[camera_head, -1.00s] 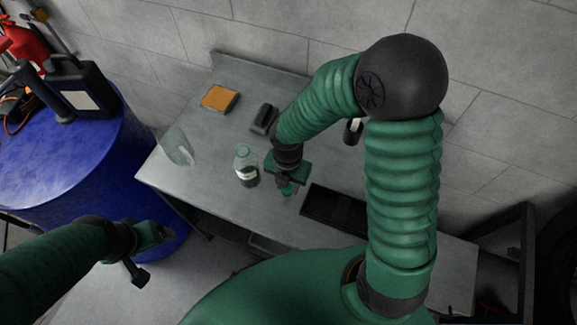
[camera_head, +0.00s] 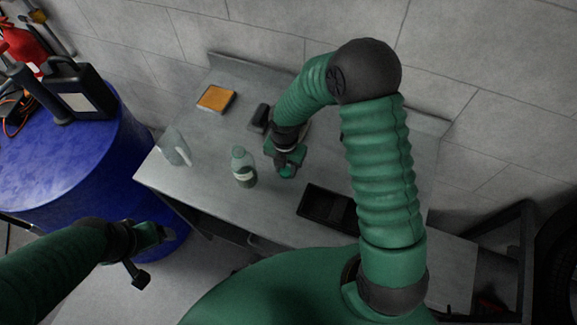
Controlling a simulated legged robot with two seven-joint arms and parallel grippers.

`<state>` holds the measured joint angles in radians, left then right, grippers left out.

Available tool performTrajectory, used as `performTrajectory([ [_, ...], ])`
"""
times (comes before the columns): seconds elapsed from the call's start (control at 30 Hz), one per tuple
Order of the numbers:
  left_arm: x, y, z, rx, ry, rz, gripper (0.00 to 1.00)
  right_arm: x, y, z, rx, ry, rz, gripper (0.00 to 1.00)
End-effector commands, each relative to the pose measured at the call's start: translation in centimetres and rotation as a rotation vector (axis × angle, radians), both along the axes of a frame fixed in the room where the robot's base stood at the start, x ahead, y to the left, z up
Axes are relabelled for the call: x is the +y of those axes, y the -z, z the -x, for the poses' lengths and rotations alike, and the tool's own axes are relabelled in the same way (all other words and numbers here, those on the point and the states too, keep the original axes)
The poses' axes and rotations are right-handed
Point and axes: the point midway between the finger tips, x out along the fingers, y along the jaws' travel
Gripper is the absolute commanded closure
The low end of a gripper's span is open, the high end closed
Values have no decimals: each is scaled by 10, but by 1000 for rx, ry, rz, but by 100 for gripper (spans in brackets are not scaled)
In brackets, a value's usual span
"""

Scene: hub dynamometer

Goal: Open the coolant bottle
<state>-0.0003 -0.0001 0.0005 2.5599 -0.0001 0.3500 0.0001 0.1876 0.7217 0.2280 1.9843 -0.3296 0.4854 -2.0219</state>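The coolant bottle (camera_head: 244,173), small and translucent with a pale label, stands upright on the grey workbench (camera_head: 215,190). Its top looks pale green; I cannot tell whether a cap is on it. My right gripper (camera_head: 287,172) points down just right of the bottle, apart from it. A small bright green piece shows at its fingertips; I cannot tell whether it is a held cap or part of the gripper. My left gripper (camera_head: 148,256) is open and empty at the lower left, off the bench beside the blue drum.
A clear jug (camera_head: 175,147) stands at the bench's left end. An orange-topped box (camera_head: 216,98) and a dark object (camera_head: 259,118) lie behind. A black tray (camera_head: 327,208) is at the front right. The blue drum (camera_head: 60,165) holds a black canister (camera_head: 80,92).

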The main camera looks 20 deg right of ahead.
Motion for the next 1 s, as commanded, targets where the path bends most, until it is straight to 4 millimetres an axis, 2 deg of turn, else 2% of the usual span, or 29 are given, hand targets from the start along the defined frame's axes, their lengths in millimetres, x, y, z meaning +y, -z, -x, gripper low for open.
performTrajectory([
  [0.03,0,0,0,0,0,0,18,1,-1,0,-1,-2,1,56],
  [0.1,0,0,0,0,0,0,18,3,-1,0,-1,-2,2,47],
  [0.13,0,0,0,0,0,0,18,3,-1,0,-1,-2,2,46],
  [0.47,0,-2,0,0,-1,0,18,-1,-5,-1,-2,0,-2,46],
  [0.57,0,-3,0,0,-1,0,18,-2,-21,-1,-4,1,-3,46],
  [0.8,0,-9,0,0,0,0,18,-1,-85,-2,-7,1,0,46],
  [0.9,0,-11,0,0,0,0,18,0,-105,-2,-5,0,1,46],
  [1.0,0,-11,0,0,-1,0,18,0,-118,-2,-3,1,1,46],
])
